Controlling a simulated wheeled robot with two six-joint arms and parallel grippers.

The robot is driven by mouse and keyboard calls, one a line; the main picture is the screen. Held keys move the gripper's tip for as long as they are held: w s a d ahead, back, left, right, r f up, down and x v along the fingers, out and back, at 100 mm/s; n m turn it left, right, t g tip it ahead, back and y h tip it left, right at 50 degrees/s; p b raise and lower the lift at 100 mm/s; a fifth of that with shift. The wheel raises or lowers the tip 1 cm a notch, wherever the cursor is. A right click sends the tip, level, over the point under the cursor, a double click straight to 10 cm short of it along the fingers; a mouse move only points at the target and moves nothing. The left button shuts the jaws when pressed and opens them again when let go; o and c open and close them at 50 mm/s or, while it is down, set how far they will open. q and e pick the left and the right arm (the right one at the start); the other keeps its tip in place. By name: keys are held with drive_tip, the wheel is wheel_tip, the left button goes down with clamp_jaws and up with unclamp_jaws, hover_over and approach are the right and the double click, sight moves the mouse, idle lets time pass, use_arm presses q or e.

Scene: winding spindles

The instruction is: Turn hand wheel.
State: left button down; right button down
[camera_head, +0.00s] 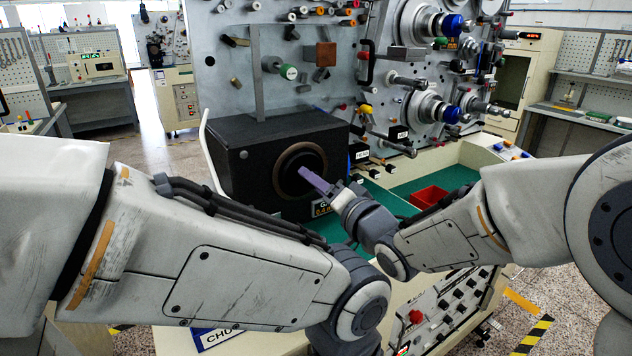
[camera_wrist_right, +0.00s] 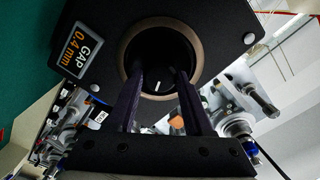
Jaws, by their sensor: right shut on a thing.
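The hand wheel (camera_head: 291,178) is a dark round knob inside a bronze-coloured ring on the front of a black box (camera_head: 240,170). In the right wrist view the hand wheel (camera_wrist_right: 157,88) shows a short white mark, tilted slightly off upright. My right gripper (camera_head: 304,172) reaches it from the right with purple fingers. In the wrist view the fingers of my right gripper (camera_wrist_right: 160,80) lie on either side of the knob and are shut on it; the exact contact is dark. My left arm crosses the lower left, and its gripper is out of the frame.
A "GAP 0.4 mm" label (camera_wrist_right: 76,53) sits beside the wheel. A grey panel (camera_head: 330,100) with spindles, knobs and blue-capped rollers stands behind the box. A red bin (camera_head: 429,197) lies on the green surface to the right. Small black switches line the panel beside the box.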

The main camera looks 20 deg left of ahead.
drive_tip(key=shift+d+m+p, duration=0.1)
drive_tip(key=shift+m+p, duration=0.7)
drive_tip(key=shift+m, duration=3)
drive_tip(key=shift+c, duration=1.5)
unclamp_jaws()
drive_tip(key=b+v, duration=0.2)
drive_tip(key=v, duration=0.8)
drive_tip(key=shift+s+d, duration=0.2)
